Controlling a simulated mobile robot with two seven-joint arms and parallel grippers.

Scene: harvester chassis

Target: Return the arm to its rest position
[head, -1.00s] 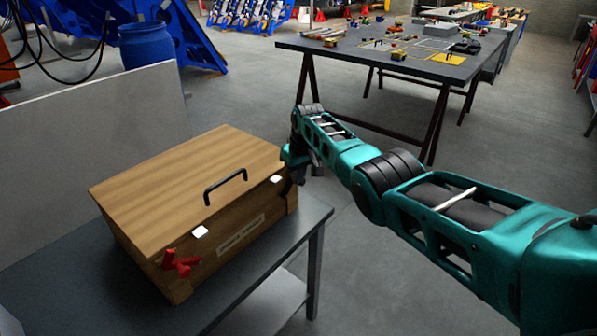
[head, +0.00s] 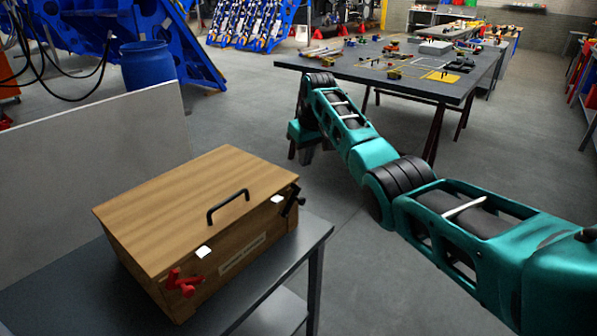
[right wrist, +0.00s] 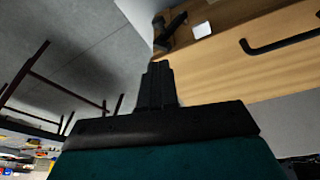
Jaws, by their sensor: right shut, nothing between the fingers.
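My right arm comes in from the right in the head view. Its gripper (head: 305,152) hangs beyond the far right corner of a wooden box, apart from it. The right wrist view shows the gripper's fingers (right wrist: 157,84) shut together with nothing between them. The wooden box (head: 185,215) has a closed lid with a black handle (head: 227,205). A red latch (head: 182,283) is at its left front and a black latch (head: 292,200) at its right end. The box also shows in the right wrist view (right wrist: 240,65). My left gripper is not in view.
The box stands on a dark table (head: 272,275) with a pale panel (head: 90,180) behind it. A larger worktable (head: 345,68) with tools stands farther back. A blue barrel (head: 148,66) is behind the panel. Open floor lies between the tables.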

